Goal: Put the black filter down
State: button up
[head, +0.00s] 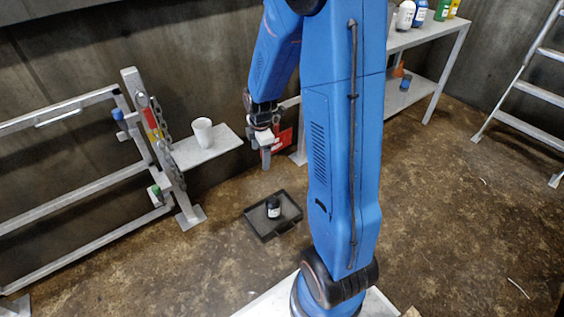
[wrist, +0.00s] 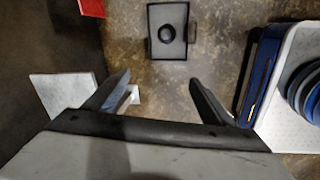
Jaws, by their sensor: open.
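The black filter (head: 273,208) stands upright in a shallow dark tray (head: 262,237) on the floor. A small light mark shows on its side. From above in the wrist view, the filter (wrist: 167,34) is a dark round shape near the middle of the tray (wrist: 167,54). My gripper (head: 265,160) hangs above and behind the tray in the head view, well apart from the filter. In the wrist view its two fingers (wrist: 160,78) are spread with nothing between them.
A white cup (head: 202,132) stands on a small grey shelf (head: 218,152) left of my gripper. A metal rail frame (head: 75,185) with a chain is farther left. A red object (head: 283,139) is close behind my gripper. A bench (head: 425,45) with bottles and a ladder (head: 525,125) stand right.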

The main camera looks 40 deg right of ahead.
jog(key=s+a+r+m+t, duration=0.1)
jog(key=s+a+r+m, duration=0.3)
jog(key=r, duration=0.5)
jog(key=s+a+r+m, duration=0.2)
jog(key=s+r+m, duration=0.2)
jog(key=s, duration=0.4)
jog(key=s+a+r+m+t, duration=0.1)
jog(key=s+r+m, duration=0.3)
jog(key=s, duration=0.3)
jog(key=s+a+r+m+t, duration=0.1)
jog(key=s+a+r+m, duration=0.1)
jog(key=s+r+m, duration=0.2)
jog(key=s+r, duration=0.2)
jog(key=s, duration=0.2)
jog(key=shift+s+a, duration=0.3)
